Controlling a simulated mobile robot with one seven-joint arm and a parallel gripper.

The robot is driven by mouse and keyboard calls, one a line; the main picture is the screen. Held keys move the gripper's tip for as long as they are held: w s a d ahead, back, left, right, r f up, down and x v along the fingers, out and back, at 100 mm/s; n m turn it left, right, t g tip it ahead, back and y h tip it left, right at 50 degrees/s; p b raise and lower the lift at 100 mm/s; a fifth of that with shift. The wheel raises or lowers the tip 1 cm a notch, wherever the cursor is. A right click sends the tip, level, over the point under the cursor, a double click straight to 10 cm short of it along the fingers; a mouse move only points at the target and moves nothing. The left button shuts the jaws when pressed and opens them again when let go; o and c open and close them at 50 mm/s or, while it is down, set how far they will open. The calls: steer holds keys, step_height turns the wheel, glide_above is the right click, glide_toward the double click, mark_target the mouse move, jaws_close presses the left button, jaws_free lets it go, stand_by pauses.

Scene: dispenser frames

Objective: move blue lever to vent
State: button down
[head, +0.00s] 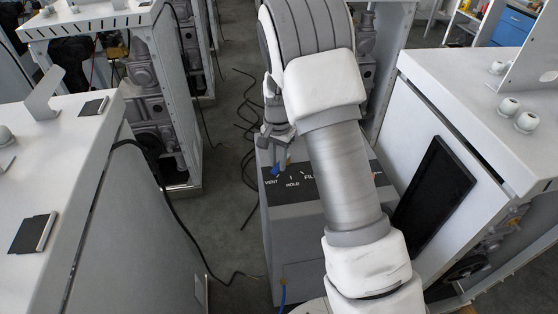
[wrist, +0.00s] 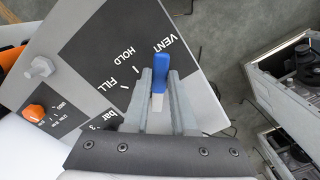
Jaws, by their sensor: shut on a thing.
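The blue lever (wrist: 160,62) stands between the fingers of my gripper (wrist: 160,76) in the wrist view. Its blue end points up at the VENT label, to the right of HOLD and FILL on the black panel (wrist: 95,45). The gripper is shut on the lever, one finger on each side. Its lower part is partly hidden by the fingers. In the head view a small blue part of the lever (head: 283,166) shows below my gripper (head: 277,142), close to the VENT and HOLD labels. My arm hides the panel's right part.
White cabinets (head: 160,225) and (head: 450,115) flank the dispenser box (head: 300,235) on both sides. Black cables lie on the grey floor (head: 225,190) between them.

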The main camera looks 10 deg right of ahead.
mark_target(278, 165)
stand_by(0.3)
steer(key=c, duration=0.7)
jaws_free()
steer(key=shift+r, duration=0.1)
steer(key=shift+r+p, duration=0.45)
steer(key=shift+r, duration=8.2)
